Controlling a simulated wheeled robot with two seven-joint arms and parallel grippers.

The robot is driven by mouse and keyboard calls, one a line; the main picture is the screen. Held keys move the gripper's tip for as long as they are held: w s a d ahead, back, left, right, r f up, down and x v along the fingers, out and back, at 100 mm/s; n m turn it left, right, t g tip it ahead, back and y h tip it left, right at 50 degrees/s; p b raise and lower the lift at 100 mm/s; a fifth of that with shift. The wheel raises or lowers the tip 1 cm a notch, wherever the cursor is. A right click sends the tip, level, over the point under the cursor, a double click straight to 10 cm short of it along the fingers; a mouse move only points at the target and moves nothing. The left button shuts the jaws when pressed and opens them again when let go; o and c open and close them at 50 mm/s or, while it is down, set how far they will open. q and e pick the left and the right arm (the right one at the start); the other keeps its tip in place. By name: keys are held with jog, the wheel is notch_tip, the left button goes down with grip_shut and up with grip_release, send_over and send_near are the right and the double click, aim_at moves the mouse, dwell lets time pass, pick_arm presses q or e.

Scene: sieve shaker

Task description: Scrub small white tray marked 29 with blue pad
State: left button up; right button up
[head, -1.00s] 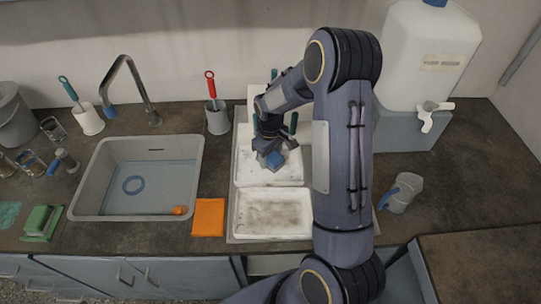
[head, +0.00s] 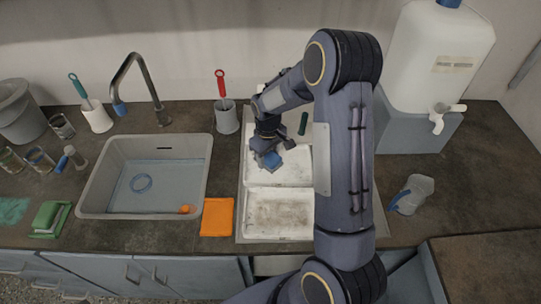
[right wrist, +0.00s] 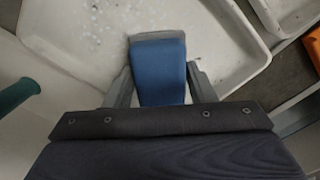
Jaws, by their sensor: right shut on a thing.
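Two white trays stand one behind the other right of the sink in the head view. The back tray (head: 296,172) has grey specks, which also show in the right wrist view (right wrist: 232,40). The front tray (head: 280,228) has a brownish stained floor. I cannot read a number on either. My right gripper (head: 270,157) is over the left part of the back tray, shut on a blue pad (head: 271,160). In the right wrist view the blue pad (right wrist: 160,75) is between the fingers, at or just above the tray floor; contact is unclear. My left gripper is not in view.
A sink (head: 148,178) with a tap (head: 135,85) is at the left. An orange cloth (head: 218,216) lies between sink and trays. A brush holder (head: 226,117) stands behind. A jug (head: 412,194) and a large water container (head: 435,60) are at the right.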

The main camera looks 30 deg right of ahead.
notch_tip(320, 180, up, 4)
jog(key=shift+r+p, duration=0.1)
jog(key=shift+p, duration=1.15)
jog(key=shift+r+p, duration=0.55)
jog(key=shift+r, duration=0.15)
jog(key=shift+r+p, duration=0.8)
jog(key=shift+r, duration=0.45)
